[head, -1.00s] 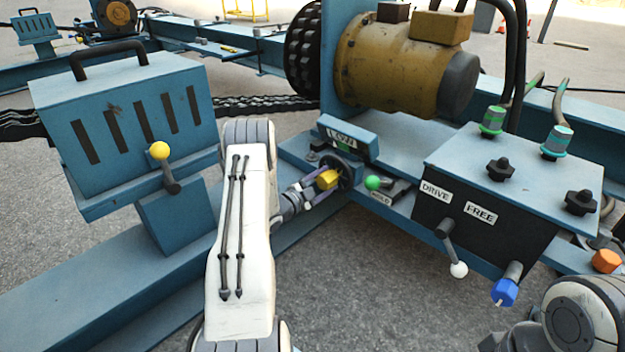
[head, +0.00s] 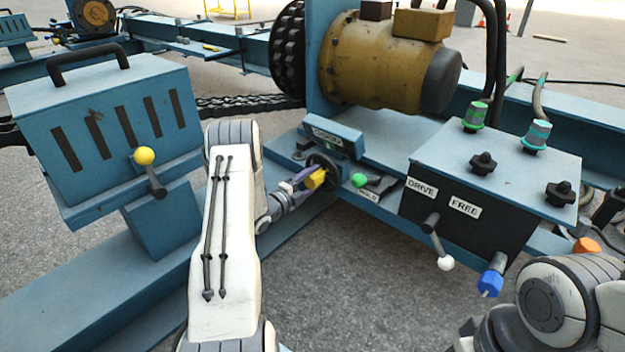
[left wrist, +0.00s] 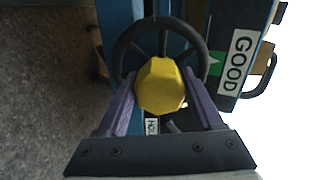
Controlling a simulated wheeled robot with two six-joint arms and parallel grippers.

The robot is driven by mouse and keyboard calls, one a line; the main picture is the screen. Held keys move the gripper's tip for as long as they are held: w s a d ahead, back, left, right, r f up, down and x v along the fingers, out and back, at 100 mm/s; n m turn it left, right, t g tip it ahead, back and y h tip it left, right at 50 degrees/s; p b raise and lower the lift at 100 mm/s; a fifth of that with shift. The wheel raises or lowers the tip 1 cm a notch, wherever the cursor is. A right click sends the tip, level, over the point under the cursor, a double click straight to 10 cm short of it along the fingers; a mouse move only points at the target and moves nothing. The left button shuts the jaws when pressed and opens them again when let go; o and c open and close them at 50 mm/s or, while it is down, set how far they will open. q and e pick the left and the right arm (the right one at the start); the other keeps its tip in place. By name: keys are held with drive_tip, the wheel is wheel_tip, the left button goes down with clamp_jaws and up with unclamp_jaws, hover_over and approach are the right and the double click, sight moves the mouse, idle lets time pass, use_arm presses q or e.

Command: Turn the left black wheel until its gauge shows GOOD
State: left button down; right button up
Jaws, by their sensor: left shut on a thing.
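The black wheel (head: 331,163) is mounted on the blue frame below a small blue gauge box (head: 336,139). In the left wrist view the wheel (left wrist: 122,50) has dark spokes and a yellow knob (left wrist: 160,86) at its middle. My left gripper (head: 311,181) is shut on this yellow knob, a purple finger on each side. The gauge label (left wrist: 235,62) reads GOOD in the left wrist view, with a green pointer mark (left wrist: 213,67) beside it. My right arm shows at the lower right of the head view; its gripper is out of view.
A green ball knob (head: 358,180) sits just right of the wheel. Further right is a control box (head: 500,170) with DRIVE and FREE labels and a white-knobbed lever (head: 445,262). A slotted blue box (head: 100,130) with a yellow-knobbed lever (head: 145,156) stands left of my left arm.

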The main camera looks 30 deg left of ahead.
use_arm(q)
drive_tip(key=shift+f, duration=0.1)
idle(0.3)
drive_tip(key=shift+c, duration=0.2)
unclamp_jaws()
drive_tip(key=shift+a, duration=0.1)
drive_tip(key=shift+s, duration=0.1)
drive_tip(key=shift+s, duration=0.25)
drive_tip(key=s+a+p, duration=0.1)
drive_tip(key=s+p, duration=0.4)
drive_tip(key=s, duration=0.4)
drive_tip(key=shift+s+a, duration=0.25)
drive_tip(key=shift+s, duration=0.15)
